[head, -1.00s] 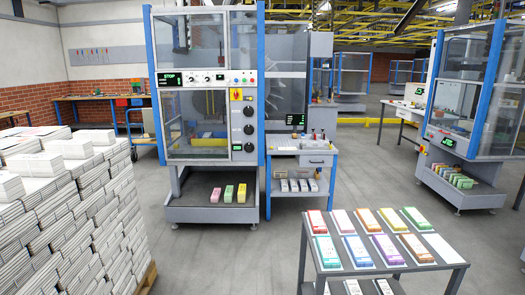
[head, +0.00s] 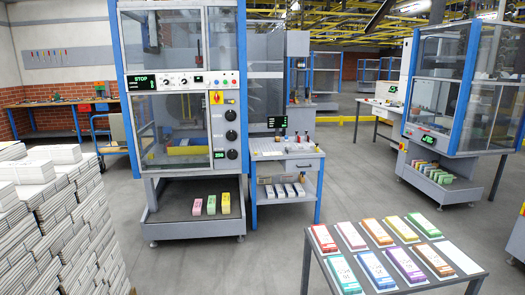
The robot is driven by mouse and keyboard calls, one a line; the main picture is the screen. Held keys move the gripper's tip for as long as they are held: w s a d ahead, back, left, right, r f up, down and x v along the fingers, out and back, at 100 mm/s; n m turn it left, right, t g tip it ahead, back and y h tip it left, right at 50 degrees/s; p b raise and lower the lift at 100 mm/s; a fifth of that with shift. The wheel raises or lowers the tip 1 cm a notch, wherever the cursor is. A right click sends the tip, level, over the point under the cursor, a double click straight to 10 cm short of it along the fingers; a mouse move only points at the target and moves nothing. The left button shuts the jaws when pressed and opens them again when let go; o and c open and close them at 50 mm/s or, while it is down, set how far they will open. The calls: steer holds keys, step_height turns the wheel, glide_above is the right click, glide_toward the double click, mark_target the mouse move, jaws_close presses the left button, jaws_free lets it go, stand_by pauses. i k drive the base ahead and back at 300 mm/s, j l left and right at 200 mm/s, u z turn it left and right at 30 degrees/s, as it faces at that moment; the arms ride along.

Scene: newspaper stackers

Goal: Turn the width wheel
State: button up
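The stacker machine (head: 181,173) with blue posts and clear panels stands left of centre in the head view. Its right-hand panel carries a column of black round wheels: an upper wheel (head: 230,115), a middle wheel (head: 231,135) and a lower wheel (head: 232,154). Their labels are too small to read, so I cannot tell which is the width wheel. A small green display (head: 218,154) sits left of the lower wheel. A display (head: 142,82) at the upper left reads STOP. My gripper is not in view, and nothing touches the wheels.
A dark table (head: 447,284) with coloured bundles stands at the front right. Newspaper stacks (head: 40,215) fill the left. A workbench (head: 285,153) adjoins the machine's right side. Another machine (head: 430,155) stands at the right. The floor (head: 215,265) before the machine is clear.

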mark_target(232, 155)
steer(key=i+j+z, duration=0.1)
steer(key=i+j, duration=0.25)
steer(key=i, duration=0.35)
steer(key=i+j, duration=0.45)
steer(key=i, duration=0.25)
steer(key=i+j+z, duration=0.15)
steer(key=i+j, duration=0.25)
steer(key=i, duration=0.3)
steer(key=i+j, duration=0.5)
steer(key=i, duration=0.2)
steer(key=i+l+z, duration=0.1)
steer(key=i+l, duration=0.2)
steer(key=i, duration=0.15)
steer(key=i+l+z, duration=0.1)
steer(key=i+l, duration=0.15)
steer(key=i, duration=0.2)
